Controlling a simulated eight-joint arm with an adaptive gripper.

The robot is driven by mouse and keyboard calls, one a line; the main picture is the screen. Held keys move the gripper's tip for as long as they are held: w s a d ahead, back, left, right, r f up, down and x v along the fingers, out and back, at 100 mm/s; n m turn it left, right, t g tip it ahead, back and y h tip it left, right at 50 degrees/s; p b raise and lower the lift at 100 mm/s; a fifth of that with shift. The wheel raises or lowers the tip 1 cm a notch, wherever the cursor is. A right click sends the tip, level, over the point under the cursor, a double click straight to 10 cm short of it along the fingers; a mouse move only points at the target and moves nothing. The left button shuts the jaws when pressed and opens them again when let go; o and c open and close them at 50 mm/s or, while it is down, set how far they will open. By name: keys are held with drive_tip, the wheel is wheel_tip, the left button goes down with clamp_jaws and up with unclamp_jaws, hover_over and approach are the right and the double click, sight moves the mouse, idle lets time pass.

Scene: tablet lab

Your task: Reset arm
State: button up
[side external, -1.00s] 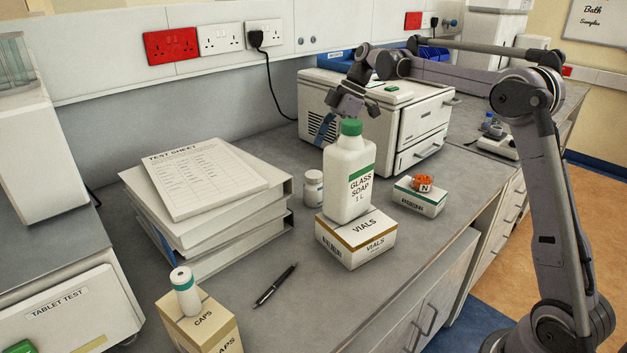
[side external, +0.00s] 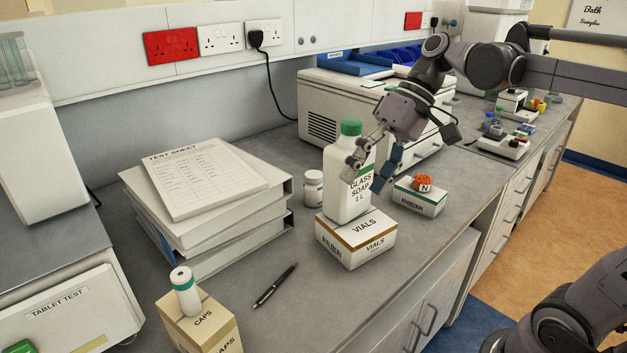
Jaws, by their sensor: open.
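My gripper (side external: 371,172) is in the middle of the side external view, fingers pointing down and to the left. Its fingers are apart, in front of the right part of the white Glass Soap bottle (side external: 339,198), hiding some of it. I cannot tell whether a finger touches the bottle. The bottle has a green cap and stands upright on the Vials box (side external: 352,247).
A small box (side external: 418,203) with an orange item (side external: 422,184) on it stands just right of the gripper. A small white jar (side external: 313,187) stands left of the bottle. Binders (side external: 230,230) are stacked at left. A pen (side external: 275,285) lies on clear bench in front.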

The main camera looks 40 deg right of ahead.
drive_tip(key=s+d+f+t+h, duration=0.1)
drive_tip(key=d+f+t+h, duration=0.1)
drive_tip(key=f, duration=0.4)
drive_tip(key=s+d+f+n+t+h, duration=0.1)
drive_tip(key=s+d+f+t+h, duration=0.1)
drive_tip(key=f, duration=0.5)
drive_tip(key=d+t+h, duration=0.1)
drive_tip(key=h, duration=0.1)
drive_tip(key=shift+s+t+h, duration=0.25)
drive_tip(key=shift+t+h, duration=0.05)
drive_tip(key=shift+h, duration=0.1)
